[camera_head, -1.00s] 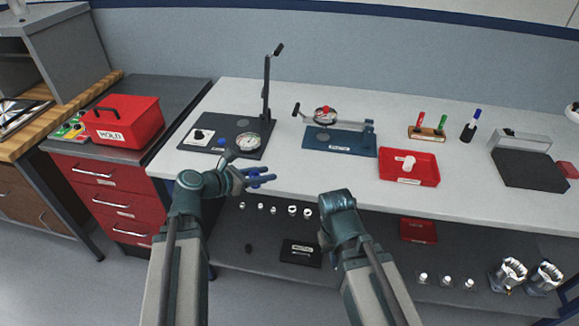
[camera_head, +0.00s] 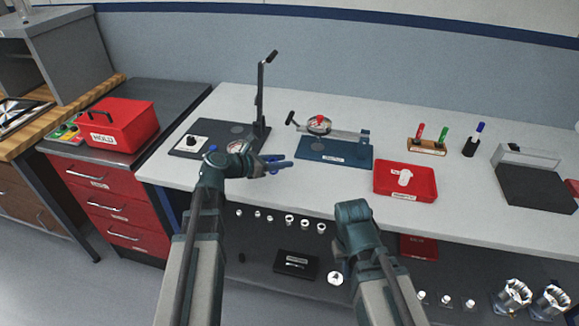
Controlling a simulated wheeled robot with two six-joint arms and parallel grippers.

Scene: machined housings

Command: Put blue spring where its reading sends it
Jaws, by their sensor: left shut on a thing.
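My left gripper (camera_head: 279,163) is over the front part of the bench, between the lever stand and the blue plate. It is shut on a small blue thing that looks like the blue spring (camera_head: 272,158), largely hidden by the fingers. The lever stand (camera_head: 262,100) has a dark base plate with a black knob, a blue round spot and a dial (camera_head: 236,145), partly covered by my left wrist. The blue plate (camera_head: 333,152) carries a second dial gauge (camera_head: 319,124) on a lever fixture. My right arm reaches the bench's front edge; its fingers are hidden.
A red tray (camera_head: 405,193) with a white piece lies on the bench at right. A red box (camera_head: 117,125) marked HOLD sits on the left cabinet. Small parts stand on the lower shelf.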

